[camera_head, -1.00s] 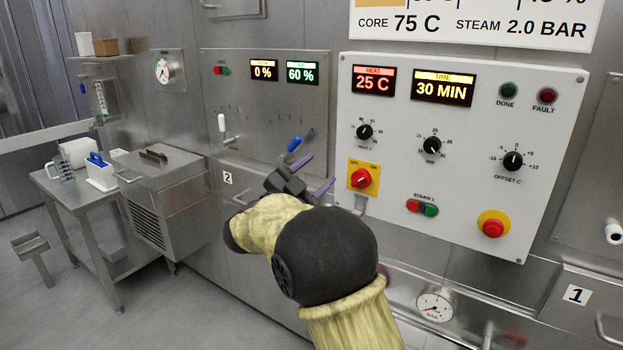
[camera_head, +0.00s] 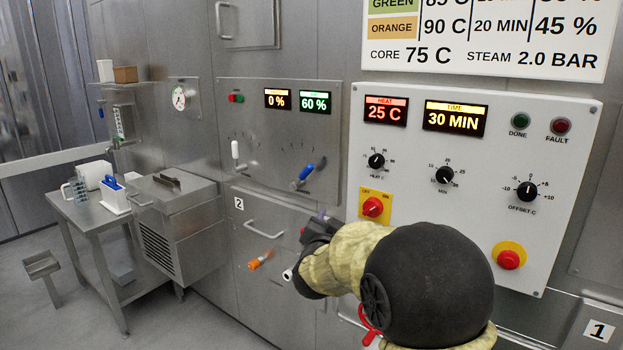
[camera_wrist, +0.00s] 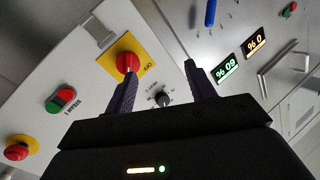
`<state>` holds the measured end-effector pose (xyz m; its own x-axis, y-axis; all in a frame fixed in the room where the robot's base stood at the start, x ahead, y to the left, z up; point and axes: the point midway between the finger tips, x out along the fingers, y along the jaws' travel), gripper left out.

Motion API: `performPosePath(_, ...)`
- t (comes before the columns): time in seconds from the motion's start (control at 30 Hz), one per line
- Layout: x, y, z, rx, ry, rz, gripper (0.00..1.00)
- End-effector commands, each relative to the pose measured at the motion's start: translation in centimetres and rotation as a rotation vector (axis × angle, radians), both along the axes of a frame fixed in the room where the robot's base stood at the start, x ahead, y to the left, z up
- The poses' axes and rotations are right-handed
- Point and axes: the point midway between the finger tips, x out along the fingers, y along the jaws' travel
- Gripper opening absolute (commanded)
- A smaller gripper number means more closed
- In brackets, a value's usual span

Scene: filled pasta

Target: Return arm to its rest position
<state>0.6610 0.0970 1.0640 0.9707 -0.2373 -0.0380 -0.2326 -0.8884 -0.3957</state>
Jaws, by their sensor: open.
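My arm is bent in front of the white control panel (camera_head: 415,220) in the head view. My gripper (camera_head: 318,222) is mostly hidden behind its own wrist there, apart from the panel's left edge. In the wrist view my gripper (camera_wrist: 160,85) is open, its two dark fingers spread with nothing between them. Behind the fingers are the red rotary switch (camera_wrist: 128,63) on its yellow plate and a black knob (camera_wrist: 162,99). The steam buttons (camera_wrist: 60,100) and the red stop button (camera_wrist: 18,150) lie to the left.
The steel panel (camera_head: 275,130) with a blue-handled lever (camera_head: 305,172) and a white-handled lever (camera_head: 235,150) is left of the control panel. An orange-handled valve (camera_head: 260,261) is below. A steel table (camera_head: 75,228) and a steel box unit (camera_head: 175,215) stand at left.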

Motion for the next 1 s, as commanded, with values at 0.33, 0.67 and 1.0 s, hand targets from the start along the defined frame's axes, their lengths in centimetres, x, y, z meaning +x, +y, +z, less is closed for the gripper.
performPosePath(0.33,-9.5,-3.3,-10.9,-0.094,0.561,0.309,0.55)
performPosePath(0.67,-23.5,-7.4,-18.6,-0.156,1.069,0.448,0.55)
performPosePath(1.0,-31.6,-9.8,-19.1,-0.184,1.33,0.481,0.55)
